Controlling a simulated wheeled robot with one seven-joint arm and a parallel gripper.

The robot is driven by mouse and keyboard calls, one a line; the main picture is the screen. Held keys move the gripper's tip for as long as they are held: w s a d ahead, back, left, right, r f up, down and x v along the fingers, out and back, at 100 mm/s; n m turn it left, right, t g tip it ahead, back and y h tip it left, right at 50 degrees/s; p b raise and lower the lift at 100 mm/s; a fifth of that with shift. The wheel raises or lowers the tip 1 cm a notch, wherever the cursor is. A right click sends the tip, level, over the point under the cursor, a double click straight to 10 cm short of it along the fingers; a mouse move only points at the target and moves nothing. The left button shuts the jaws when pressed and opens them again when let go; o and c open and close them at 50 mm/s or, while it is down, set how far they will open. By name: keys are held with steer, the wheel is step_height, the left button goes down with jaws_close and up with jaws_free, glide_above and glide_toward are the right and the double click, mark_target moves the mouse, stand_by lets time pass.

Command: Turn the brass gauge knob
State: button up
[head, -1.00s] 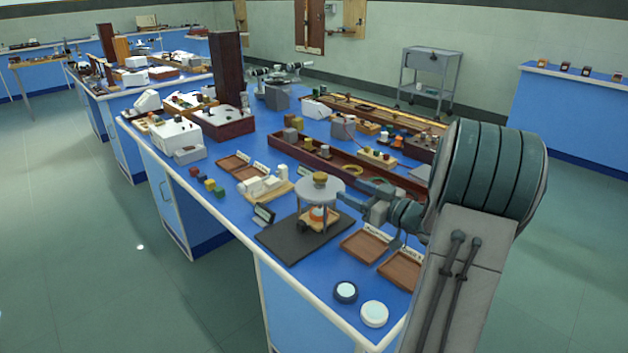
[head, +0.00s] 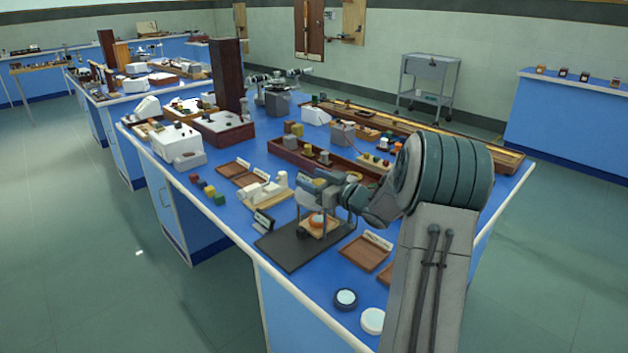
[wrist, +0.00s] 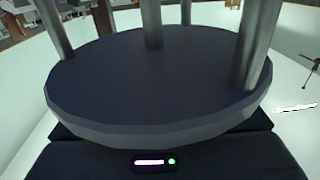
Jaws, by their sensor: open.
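The brass knob, seen earlier on top of a round grey plate, is now hidden behind my gripper in the head view. My gripper (head: 312,184) is open and sits at the top of the legged stand (head: 325,224), covering most of its plate. Whether the jaws surround or touch the knob cannot be told. In the wrist view the plate (wrist: 150,90) fills the middle, with metal legs running toward the top. No fingertips or knob show there.
A wooden tray (head: 366,252) and two round white-topped discs (head: 346,298) lie toward the front. A small dark sign (head: 263,222) and a white device on a wooden base (head: 266,193) stand left of the stand. A long dark red box (head: 320,165) lies behind.

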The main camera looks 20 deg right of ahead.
steer(key=shift+c, duration=0.4)
steer(key=c, duration=0.9)
steer(key=shift+r+n+p, duration=0.15)
steer(key=shift+n+p, duration=0.15)
steer(key=shift+p, duration=0.15)
steer(key=n+g+y+p, duration=0.1)
steer(key=y+p, duration=0.1)
steer(key=shift+s+a+n+y, duration=0.1)
steer(key=shift+n+y, duration=0.2)
steer(key=shift+s+a+n+g+y+p, duration=0.15)
steer(key=shift+n+g+y+p, duration=0.6)
steer(key=shift+n+g+y, duration=0.3)
steer(key=shift+s+a+n+g+y+p, duration=0.15)
steer(key=shift+n+g+y+p, duration=0.65)
steer(key=shift+g+y, duration=0.4)
steer(key=shift+n+g, duration=0.25)
